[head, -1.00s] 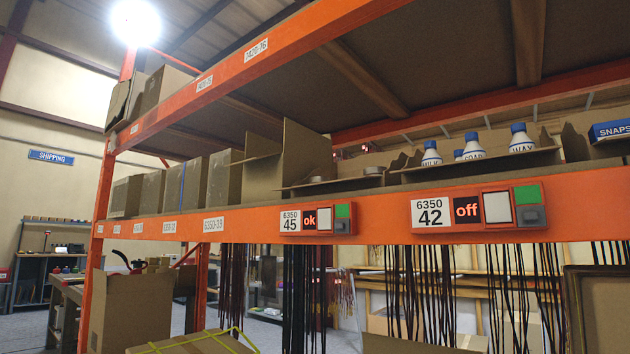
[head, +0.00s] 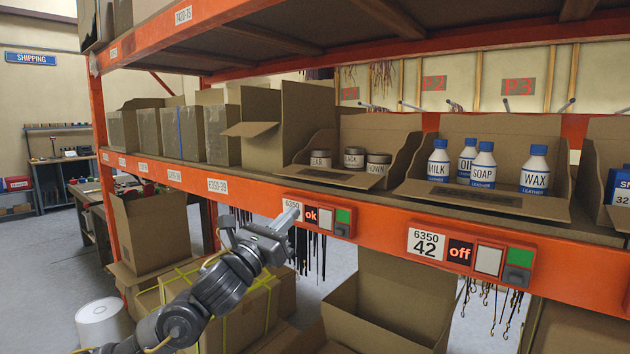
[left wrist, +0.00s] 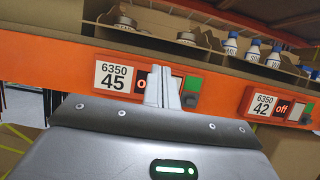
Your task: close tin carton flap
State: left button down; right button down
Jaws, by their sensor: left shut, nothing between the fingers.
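The tin carton (head: 378,132) stands open on the shelf, with several labelled tins (head: 353,158) inside. Its low front flap (head: 335,178) is folded outward and lies nearly flat toward the shelf edge. In the left wrist view, tins (left wrist: 187,38) show above the orange beam. My left gripper (head: 292,212) is shut and empty, below and in front of the flap, by the 6350 45 label. In the left wrist view, its closed fingers (left wrist: 163,88) partly cover the "ok" display. My right gripper is not in view.
The orange shelf beam (head: 390,219) carries the 45 and 42 panels. A bottle carton (head: 548,203) stands right of the tins. A taller open carton (head: 300,115) stands to the left. An open box (head: 385,310) and strapped cartons (head: 240,320) are below.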

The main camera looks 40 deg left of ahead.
pick_arm(q)
jog(key=p, duration=0.5)
send_near(324, 175)
jog(key=w, duration=0.3)
jog(key=shift+w+d+r, duration=0.15)
jog(key=shift+w+r, duration=0.3)
jog(key=shift+w, duration=0.6)
